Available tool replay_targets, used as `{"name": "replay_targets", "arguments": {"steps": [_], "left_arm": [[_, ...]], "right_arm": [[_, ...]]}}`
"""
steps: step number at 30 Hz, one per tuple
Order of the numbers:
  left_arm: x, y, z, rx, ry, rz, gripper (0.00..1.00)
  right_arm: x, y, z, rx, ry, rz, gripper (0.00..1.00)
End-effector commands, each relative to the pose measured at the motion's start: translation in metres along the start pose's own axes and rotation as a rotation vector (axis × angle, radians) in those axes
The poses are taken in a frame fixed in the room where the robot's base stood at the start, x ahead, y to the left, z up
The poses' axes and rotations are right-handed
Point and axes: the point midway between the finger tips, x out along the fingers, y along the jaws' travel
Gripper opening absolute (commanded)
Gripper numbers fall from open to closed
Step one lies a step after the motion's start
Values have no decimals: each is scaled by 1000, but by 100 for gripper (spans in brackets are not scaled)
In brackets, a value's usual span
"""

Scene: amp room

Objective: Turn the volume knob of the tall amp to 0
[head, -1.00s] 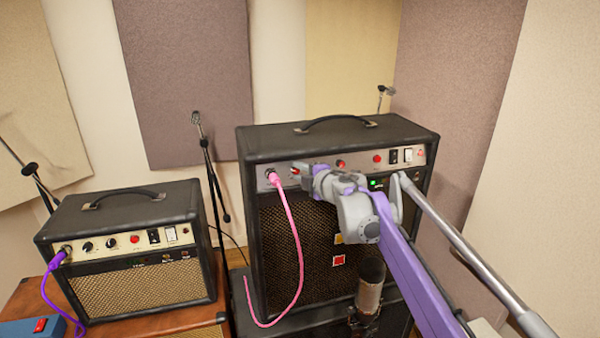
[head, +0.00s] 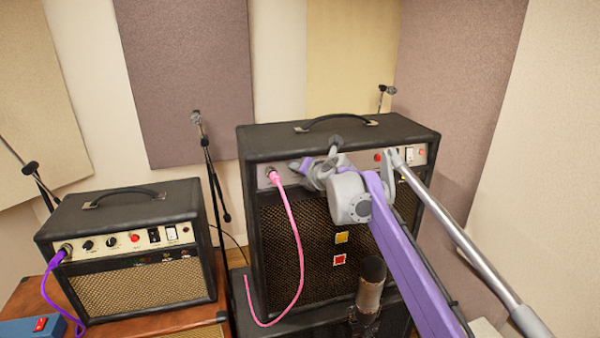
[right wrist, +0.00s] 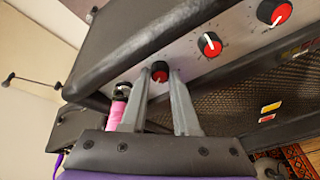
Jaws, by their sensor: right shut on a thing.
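The tall amp (head: 340,222) stands at centre, black with a brown grille and a silver control strip. My right gripper (head: 298,170) is at the left part of that strip, beside the pink cable's plug (head: 271,174). In the right wrist view, the right gripper (right wrist: 160,76) is shut on a red-capped knob (right wrist: 160,71), a finger on each side. Two more red knobs (right wrist: 210,44) (right wrist: 273,12) with white pointer lines sit further along the strip. The held knob's pointer and scale cannot be made out. My left gripper is out of view.
The pink cable (head: 297,245) hangs down the amp's front, close to the gripper. A microphone (head: 370,283) stands before the grille under my right arm. A smaller amp (head: 140,285) with a purple cable (head: 50,285) is at left. A microphone stand (head: 208,160) is behind.

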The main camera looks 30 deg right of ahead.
Motion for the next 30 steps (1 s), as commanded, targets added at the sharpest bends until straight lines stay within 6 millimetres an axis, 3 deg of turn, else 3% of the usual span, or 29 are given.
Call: {"name": "replay_targets", "arguments": {"steps": [12,29,30], "left_arm": [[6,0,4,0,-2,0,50],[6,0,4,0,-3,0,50],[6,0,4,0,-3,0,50]], "right_arm": [[0,1,-1,-191,-4,-39,0],[0,1,-1,-220,-5,-45,0],[0,1,-1,-220,-5,-45,32]]}}
